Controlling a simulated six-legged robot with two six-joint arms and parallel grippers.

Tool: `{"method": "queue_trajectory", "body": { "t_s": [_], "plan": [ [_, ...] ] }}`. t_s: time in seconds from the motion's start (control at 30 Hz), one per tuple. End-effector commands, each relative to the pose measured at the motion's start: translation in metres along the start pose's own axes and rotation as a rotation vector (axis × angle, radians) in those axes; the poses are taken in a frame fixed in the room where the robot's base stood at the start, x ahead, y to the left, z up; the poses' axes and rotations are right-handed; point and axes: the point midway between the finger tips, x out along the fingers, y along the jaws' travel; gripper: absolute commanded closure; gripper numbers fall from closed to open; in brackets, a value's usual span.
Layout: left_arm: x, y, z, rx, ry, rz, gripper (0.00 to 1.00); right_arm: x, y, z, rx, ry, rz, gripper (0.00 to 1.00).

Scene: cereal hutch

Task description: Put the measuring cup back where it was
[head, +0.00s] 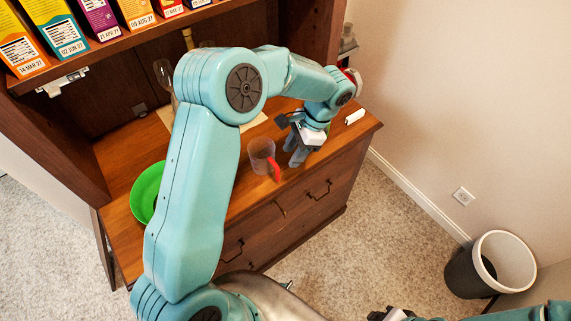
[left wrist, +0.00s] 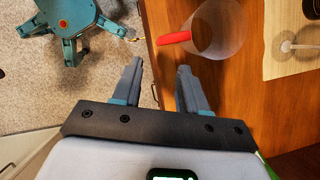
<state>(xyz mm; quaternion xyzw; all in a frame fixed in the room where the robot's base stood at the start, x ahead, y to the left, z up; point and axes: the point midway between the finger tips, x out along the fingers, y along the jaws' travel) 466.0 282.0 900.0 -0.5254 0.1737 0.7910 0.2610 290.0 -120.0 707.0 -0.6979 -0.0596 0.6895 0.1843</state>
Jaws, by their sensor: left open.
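The measuring cup (head: 262,156) is clear with a red handle. It stands on the wooden counter of the hutch (head: 228,192), near the front edge, with its handle toward the front right. My left gripper (head: 297,158) is just right of the cup, pointing down, open and empty. In the left wrist view the cup (left wrist: 222,28) and its red handle lie beyond the spread fingers (left wrist: 160,75), toward the upper right, with nothing between the fingers. Of my right arm, only a little shows at the bottom right, and its gripper's state cannot be made out.
A green plate (head: 146,190) lies at the counter's left, partly behind my left arm. A pale mat (left wrist: 288,62) lies behind the cup. A small white item (head: 354,116) is at the right end. Cereal boxes (head: 98,18) fill the shelf above. A bin (head: 503,262) stands on the floor.

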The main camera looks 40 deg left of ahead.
Motion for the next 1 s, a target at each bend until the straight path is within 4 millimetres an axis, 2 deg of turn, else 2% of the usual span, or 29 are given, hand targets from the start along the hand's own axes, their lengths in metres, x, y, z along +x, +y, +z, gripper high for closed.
{"method": "queue_trajectory", "body": {
  "t_s": [0.13, 0.23, 0.27, 0.37, 0.4, 0.47, 0.5, 0.63, 0.7, 0.8, 1.0],
  "plan": [
    [-0.016, 0.0, -0.001, 0.0, 0.001, 0.0, 0.57, 0.001, 0.0, 0.0, 0.0, 0.0, 0.0, 0.67],
    [-0.006, 0.009, -0.009, 0.004, 0.023, 0.022, 0.57, 0.001, 0.001, 0.0, 0.0, 0.0, 0.0, 0.67],
    [0.003, 0.016, -0.014, 0.006, 0.04, 0.038, 0.57, 0.002, 0.001, 0.0, 0.0, 0.0, 0.0, 0.67],
    [0.051, 0.054, -0.04, -0.014, 0.138, 0.13, 0.57, 0.001, 0.001, 0.0, 0.0, 0.0, 0.0, 0.67],
    [0.073, 0.076, -0.05, -0.04, 0.187, 0.183, 0.57, 0.001, 0.001, 0.0, 0.0, 0.0, 0.0, 0.67],
    [0.105, 0.112, -0.062, -0.106, 0.262, 0.267, 0.57, 0.001, 0.0, 0.0, 0.0, 0.0, 0.0, 0.67],
    [0.123, 0.135, -0.066, -0.164, 0.307, 0.321, 0.57, 0.001, 0.0, 0.0, 0.0, 0.0, 0.0, 0.67],
    [0.165, 0.193, -0.064, -0.393, 0.411, 0.448, 0.57, 0.001, 0.0, 0.0, 0.0, 0.0, 0.0, 0.67],
    [0.178, 0.213, -0.057, -0.511, 0.444, 0.481, 0.57, 0.001, 0.0, 0.0, 0.0, 0.0, 0.0, 0.67],
    [0.191, 0.228, -0.044, -0.641, 0.471, 0.497, 0.57, 0.001, 0.0, 0.0, 0.0, 0.0, 0.0, 0.67],
    [0.197, 0.235, -0.033, -0.738, 0.492, 0.494, 0.57, 0.001, 0.0, 0.0, 0.0, 0.0, 0.0, 0.67]
  ]
}}
